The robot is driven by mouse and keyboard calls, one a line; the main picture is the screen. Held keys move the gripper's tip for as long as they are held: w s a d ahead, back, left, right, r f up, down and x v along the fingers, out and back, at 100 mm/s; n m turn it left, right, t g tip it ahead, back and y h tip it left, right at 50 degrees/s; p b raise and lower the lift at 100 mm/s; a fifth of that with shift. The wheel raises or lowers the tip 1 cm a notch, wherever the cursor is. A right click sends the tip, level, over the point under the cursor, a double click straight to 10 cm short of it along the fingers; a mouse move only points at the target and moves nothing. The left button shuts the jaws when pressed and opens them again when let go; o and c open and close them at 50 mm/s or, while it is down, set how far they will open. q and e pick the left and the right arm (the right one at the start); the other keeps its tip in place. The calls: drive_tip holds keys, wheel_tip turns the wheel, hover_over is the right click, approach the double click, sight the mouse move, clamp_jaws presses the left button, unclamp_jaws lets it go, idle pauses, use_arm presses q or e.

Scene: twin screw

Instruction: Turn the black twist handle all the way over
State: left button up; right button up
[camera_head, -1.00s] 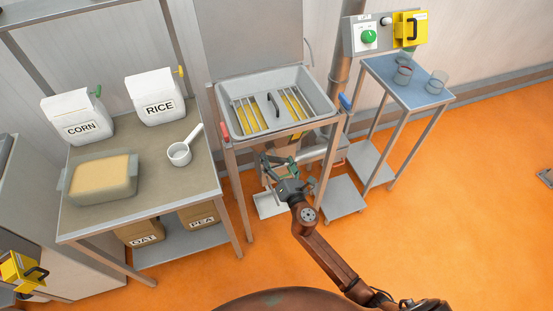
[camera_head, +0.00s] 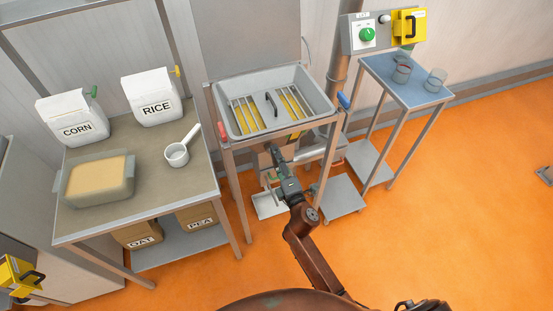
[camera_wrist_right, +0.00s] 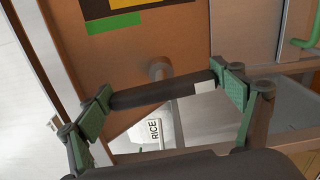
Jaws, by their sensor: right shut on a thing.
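The black twist handle (camera_wrist_right: 160,90) shows in the right wrist view as a thick bar on a grey shaft, in front of a brown panel. It lies nearly level in that picture, its right end a little higher. My right gripper (camera_wrist_right: 168,97) is shut on the handle, with one green pad at each end of the bar. In the head view my right gripper (camera_head: 278,156) is below the front of the grey basin machine and hides the handle. My left gripper is in neither view.
The grey basin (camera_head: 318,90) with yellow slots and a lid handle sits above my gripper. A work table (camera_head: 85,222) with bags, a tub and a scoop stands left. A blue-topped stand (camera_head: 384,72) with cups stands right. Orange floor (camera_head: 440,220) is open at right.

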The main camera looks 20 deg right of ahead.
drive_tip(key=shift+m, duration=0.6)
drive_tip(key=shift+f, duration=0.1)
drive_tip(key=o, duration=1)
drive_tip(key=shift+o, duration=0.2)
drive_tip(key=s, duration=1.2)
drive_tip(key=shift+d, duration=0.15)
